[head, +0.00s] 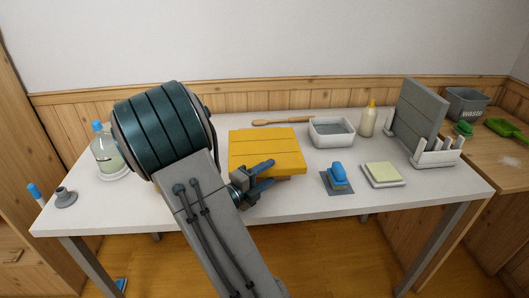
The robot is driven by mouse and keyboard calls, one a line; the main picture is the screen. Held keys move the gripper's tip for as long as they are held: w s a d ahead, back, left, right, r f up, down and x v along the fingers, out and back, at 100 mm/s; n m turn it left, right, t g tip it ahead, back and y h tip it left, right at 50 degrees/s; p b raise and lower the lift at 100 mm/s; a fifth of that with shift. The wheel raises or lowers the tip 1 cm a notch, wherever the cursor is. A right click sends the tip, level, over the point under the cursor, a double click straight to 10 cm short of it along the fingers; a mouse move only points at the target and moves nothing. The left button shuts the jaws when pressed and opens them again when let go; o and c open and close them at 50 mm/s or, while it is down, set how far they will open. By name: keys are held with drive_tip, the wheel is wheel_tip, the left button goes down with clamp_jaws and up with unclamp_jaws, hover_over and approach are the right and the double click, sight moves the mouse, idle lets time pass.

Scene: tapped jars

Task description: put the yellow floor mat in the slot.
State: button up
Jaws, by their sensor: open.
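The yellow floor mat (262,147) lies flat on the middle of the white table, partly hidden by my arm and gripper. My gripper (268,173) is open at the mat's front edge, with its blue fingers pointing right. I cannot tell whether a finger touches the mat. A white slotted rack (437,158) stands on the right of the table. A grey panel (418,112) stands upright in it towards the left, and open slots show between the white prongs at its right.
Between mat and rack are a white basin (332,132), a blue-handled scrubber (338,175), a pale sponge on a dish (381,173) and a cream bottle (368,118). A wooden brush (283,121) lies behind the mat. A jar (107,153) stands left. A waste bin (466,103) is far right.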

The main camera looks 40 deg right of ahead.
drive_tip(key=shift+w+d, duration=0.15)
drive_tip(key=shift+d, duration=1.25)
clamp_jaws()
